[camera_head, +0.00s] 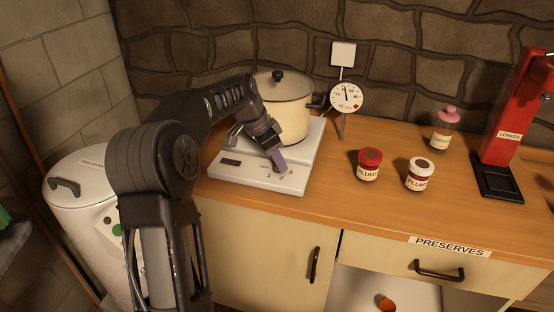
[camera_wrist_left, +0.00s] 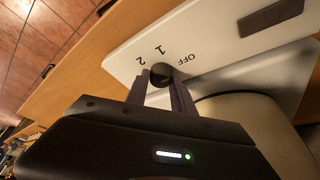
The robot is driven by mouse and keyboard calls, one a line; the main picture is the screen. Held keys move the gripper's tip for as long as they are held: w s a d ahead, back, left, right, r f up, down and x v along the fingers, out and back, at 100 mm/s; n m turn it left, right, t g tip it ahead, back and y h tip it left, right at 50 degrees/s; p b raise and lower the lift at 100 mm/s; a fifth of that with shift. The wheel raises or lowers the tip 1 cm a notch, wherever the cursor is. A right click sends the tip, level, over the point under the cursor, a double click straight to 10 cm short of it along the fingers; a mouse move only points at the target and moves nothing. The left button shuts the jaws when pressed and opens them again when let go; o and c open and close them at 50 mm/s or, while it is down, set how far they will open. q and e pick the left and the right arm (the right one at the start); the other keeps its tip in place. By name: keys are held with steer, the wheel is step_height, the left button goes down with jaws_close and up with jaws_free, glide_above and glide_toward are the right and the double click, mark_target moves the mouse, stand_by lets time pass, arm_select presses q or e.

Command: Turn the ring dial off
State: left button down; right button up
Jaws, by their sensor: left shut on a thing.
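The white hotplate (camera_head: 235,176) stands on the wooden counter, with a cream lidded pot (camera_head: 288,115) on it. Its ring dial is mostly hidden behind my left gripper (camera_head: 279,163) in the head view. In the left wrist view the dial (camera_wrist_left: 161,72) shows as a small round black knob on the white panel, near the printed marks OFF, 1 and 2. My left gripper (camera_wrist_left: 160,92) is shut on the dial, one finger on each side. I cannot tell which mark the dial points to. My right gripper is not in view.
A thermometer gauge (camera_head: 346,97) stands just right of the pot. A white lidded vessel (camera_head: 85,190) is at left. The front middle counter is clear.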

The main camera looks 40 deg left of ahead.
arm_select(q)
steer(key=c, duration=1.1)
jaws_free()
steer(key=shift+r, duration=0.1)
steer(key=v, duration=0.7)
steer(key=shift+s+r, duration=0.15)
steer(key=shift+r, duration=0.1)
steer(key=shift+a, duration=0.1)
